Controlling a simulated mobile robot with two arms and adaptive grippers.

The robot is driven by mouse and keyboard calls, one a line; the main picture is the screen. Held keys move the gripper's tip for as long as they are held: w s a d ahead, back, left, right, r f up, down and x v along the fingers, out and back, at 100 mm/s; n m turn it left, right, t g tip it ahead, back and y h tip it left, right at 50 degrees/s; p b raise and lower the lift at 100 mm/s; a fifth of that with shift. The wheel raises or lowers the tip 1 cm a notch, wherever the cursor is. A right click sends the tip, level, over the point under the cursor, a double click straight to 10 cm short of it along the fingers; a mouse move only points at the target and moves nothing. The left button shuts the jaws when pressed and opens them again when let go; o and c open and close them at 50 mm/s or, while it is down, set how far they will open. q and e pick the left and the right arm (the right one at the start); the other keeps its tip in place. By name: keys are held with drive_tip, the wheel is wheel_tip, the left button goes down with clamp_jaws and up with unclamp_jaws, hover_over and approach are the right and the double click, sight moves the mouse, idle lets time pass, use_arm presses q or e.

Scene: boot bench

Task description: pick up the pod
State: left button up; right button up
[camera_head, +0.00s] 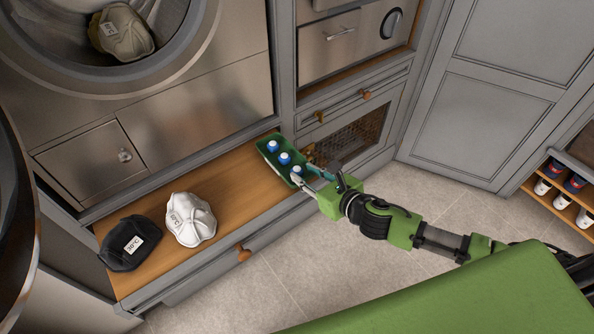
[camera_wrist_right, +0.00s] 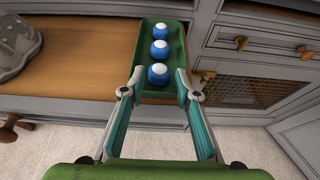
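Three blue-and-white pods stand in a row in a green tray (camera_head: 267,152) on the wooden bench. In the head view they are the far pod (camera_head: 272,146), the middle pod (camera_head: 284,158) and the near pod (camera_head: 296,170). In the right wrist view the near pod (camera_wrist_right: 158,73) lies ahead of and between the fingertips, apart from them; the middle pod (camera_wrist_right: 160,48) and far pod (camera_wrist_right: 161,30) are behind it. My right gripper (camera_head: 312,176) is open and empty at the tray's near end; its spread fingers also show in the right wrist view (camera_wrist_right: 157,88). My left gripper is not in view.
A white cap (camera_head: 190,219) and a black cap (camera_head: 128,243) lie on the bench (camera_head: 232,188) left of the tray. A beige cap (camera_head: 122,32) sits in the round washer drum. A cabinet with a mesh front (camera_head: 350,138) stands right of the tray. Bench between white cap and tray is clear.

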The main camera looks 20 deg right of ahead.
sight(299, 171)
drive_tip(key=x, duration=0.4)
drive_tip(key=shift+a+f, duration=0.1)
drive_tip(key=shift+f, duration=0.1)
drive_tip(key=shift+c, duration=0.3)
drive_tip(key=c, duration=0.5)
drive_tip(key=shift+o, duration=0.2)
